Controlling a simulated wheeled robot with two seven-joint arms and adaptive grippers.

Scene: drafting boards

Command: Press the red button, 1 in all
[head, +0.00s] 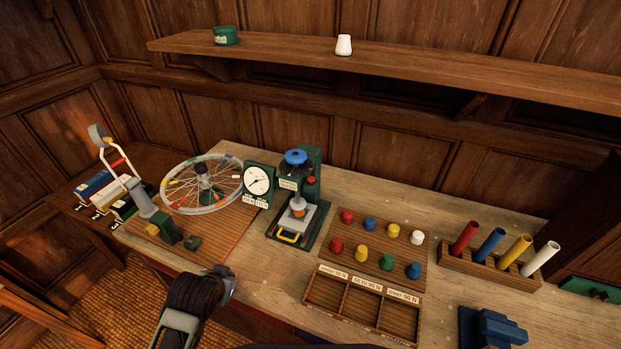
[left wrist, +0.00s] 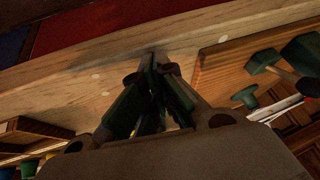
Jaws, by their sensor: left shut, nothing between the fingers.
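A small red button-like part (head: 311,180) shows on the green press (head: 311,160), beside its blue top knob and to the right of the white dial gauge (head: 258,181). It is too small to tell whether it is pushed in. My left gripper (head: 226,281) is shut and empty at the front edge of the bench, well in front of and to the left of the press. In the left wrist view its fingers (left wrist: 155,85) meet over the pale bench edge, and the red part is not visible there. My right gripper is not in view.
A peg board (head: 385,230) with several coloured pegs, two of them red, stands right of the press, behind a divided tray (head: 365,306). A spoked wheel (head: 203,184) stands left. A rack of coloured tubes (head: 485,266) and a blue tool (head: 490,330) are at the right.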

